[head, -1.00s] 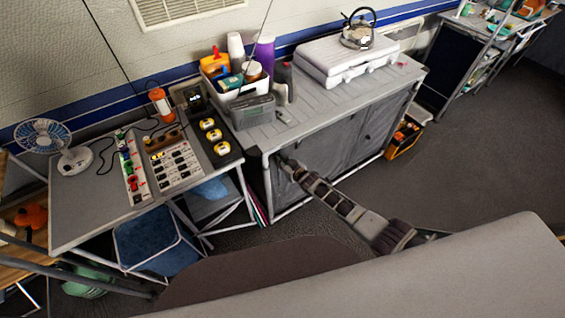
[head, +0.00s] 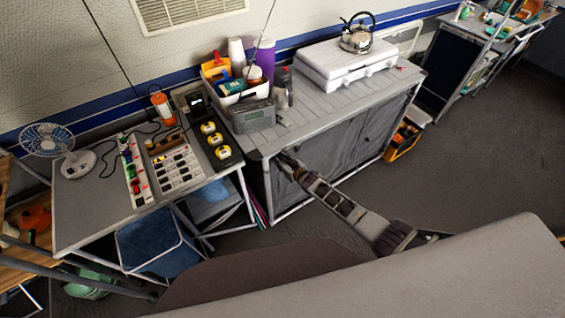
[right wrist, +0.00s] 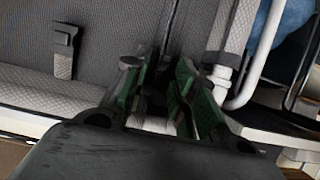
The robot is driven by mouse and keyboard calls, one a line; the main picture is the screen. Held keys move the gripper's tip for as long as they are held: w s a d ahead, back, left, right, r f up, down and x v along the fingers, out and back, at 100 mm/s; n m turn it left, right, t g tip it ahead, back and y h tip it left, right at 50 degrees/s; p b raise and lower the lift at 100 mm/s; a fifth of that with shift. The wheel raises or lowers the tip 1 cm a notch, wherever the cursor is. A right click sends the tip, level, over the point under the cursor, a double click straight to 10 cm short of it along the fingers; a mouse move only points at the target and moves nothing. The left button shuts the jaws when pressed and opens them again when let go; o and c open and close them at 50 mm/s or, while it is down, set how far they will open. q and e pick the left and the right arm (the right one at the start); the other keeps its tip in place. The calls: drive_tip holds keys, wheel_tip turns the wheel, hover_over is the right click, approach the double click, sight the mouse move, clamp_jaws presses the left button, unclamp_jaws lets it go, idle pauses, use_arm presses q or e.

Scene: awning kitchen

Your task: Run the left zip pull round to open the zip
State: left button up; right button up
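The cupboard (head: 330,150) with grey fabric front panels stands under a slatted worktop. My right gripper (head: 287,162) is at the upper left of its front, close below the worktop edge. In the right wrist view the two fingers (right wrist: 160,75) stand a little apart over the woven grey fabric (right wrist: 110,30). A dark seam or zip line (right wrist: 171,25) runs up from between them. The left zip pull cannot be made out; the fingers may hide it. A dark tab (right wrist: 64,45) lies on the fabric to the left. My left gripper is out of view.
The worktop carries a grey radio (head: 250,115), a white caddy (head: 225,92) and a white stove case (head: 345,66) with a kettle (head: 357,38). A side table (head: 95,200) with a fan stands left, a blue stool (head: 150,242) below. The floor to the right is open.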

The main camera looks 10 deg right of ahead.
drive_tip(key=shift+f, duration=0.2)
drive_tip(key=shift+s, duration=0.2)
drive_tip(key=v, duration=1.2)
idle(0.8)
drive_tip(key=shift+w+r, duration=0.1)
drive_tip(key=shift+w, duration=0.05)
idle(0.6)
